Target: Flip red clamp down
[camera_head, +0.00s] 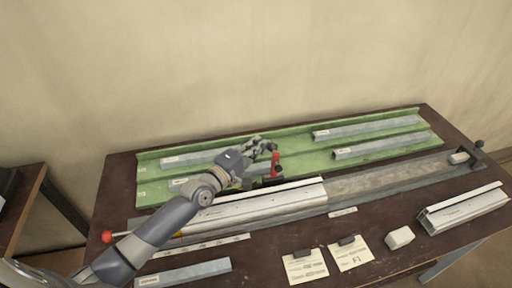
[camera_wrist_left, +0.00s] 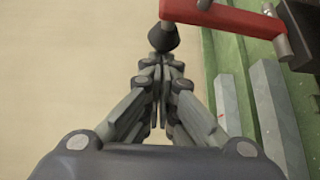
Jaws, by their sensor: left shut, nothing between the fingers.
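The red clamp (camera_head: 275,166) stands at the back edge of the long silver profile on the bench, its red part upright in the head view. In the left wrist view its red arm (camera_wrist_left: 228,16) crosses the top right, with a dark rounded tip (camera_wrist_left: 163,37) just beyond my fingers. My left gripper (camera_head: 268,147) is shut and empty, close to the top of the clamp. It also shows in the left wrist view (camera_wrist_left: 163,70), fingers together. I cannot tell whether the fingers touch the dark tip. My right gripper is not in view.
A green tray (camera_head: 300,158) with several grey bars lies behind the clamp. The silver profile (camera_head: 290,196) lies in front. Two paper notes (camera_head: 305,267), a white block (camera_head: 399,237) and another profile (camera_head: 463,208) are at the front right. A red knob (camera_head: 106,237) is at the left.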

